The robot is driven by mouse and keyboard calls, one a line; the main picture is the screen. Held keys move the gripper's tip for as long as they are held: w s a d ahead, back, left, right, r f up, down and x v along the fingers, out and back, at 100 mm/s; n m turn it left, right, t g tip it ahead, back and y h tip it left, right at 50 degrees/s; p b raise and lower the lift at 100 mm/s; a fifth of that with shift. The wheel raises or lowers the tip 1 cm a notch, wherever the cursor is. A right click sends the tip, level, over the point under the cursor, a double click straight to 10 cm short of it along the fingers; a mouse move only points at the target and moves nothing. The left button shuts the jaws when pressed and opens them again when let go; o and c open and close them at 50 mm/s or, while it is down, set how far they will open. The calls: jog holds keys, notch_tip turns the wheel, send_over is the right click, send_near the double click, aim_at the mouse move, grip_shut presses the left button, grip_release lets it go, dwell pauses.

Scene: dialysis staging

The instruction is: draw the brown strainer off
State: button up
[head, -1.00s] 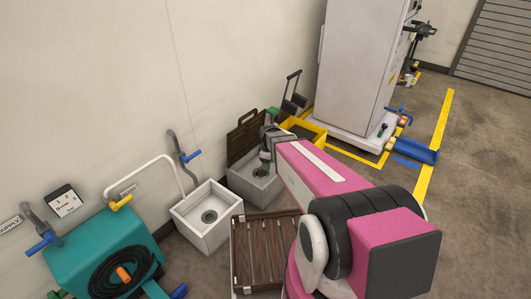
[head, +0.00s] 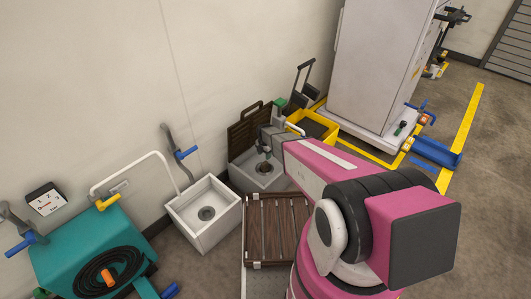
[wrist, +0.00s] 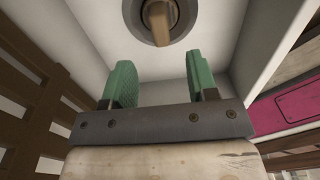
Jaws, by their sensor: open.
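The brown strainer (wrist: 158,20) is a brown upright piece seated in the round metal drain of a white basin, at the top of the wrist view. In the head view the strainer (head: 264,169) is small and partly hidden by my gripper. My gripper (wrist: 160,82) has green fingertips, spread apart with nothing between them. In the wrist view they point toward the strainer, one to each side of its line, with a visible gap before it. In the head view my gripper (head: 265,152) hangs over the right basin (head: 241,177).
A brown slatted board (head: 249,126) stands behind the basin. A second white basin (head: 222,225) with a bare drain is to the left. A slatted wooden rack (head: 277,229) is in front, and a yellow bin (head: 313,130) is just behind to the right.

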aim_at(264, 162)
notch_tip(264, 162, down, 10)
jog(key=shift+r, duration=0.1)
dwell(0.4)
grip_shut()
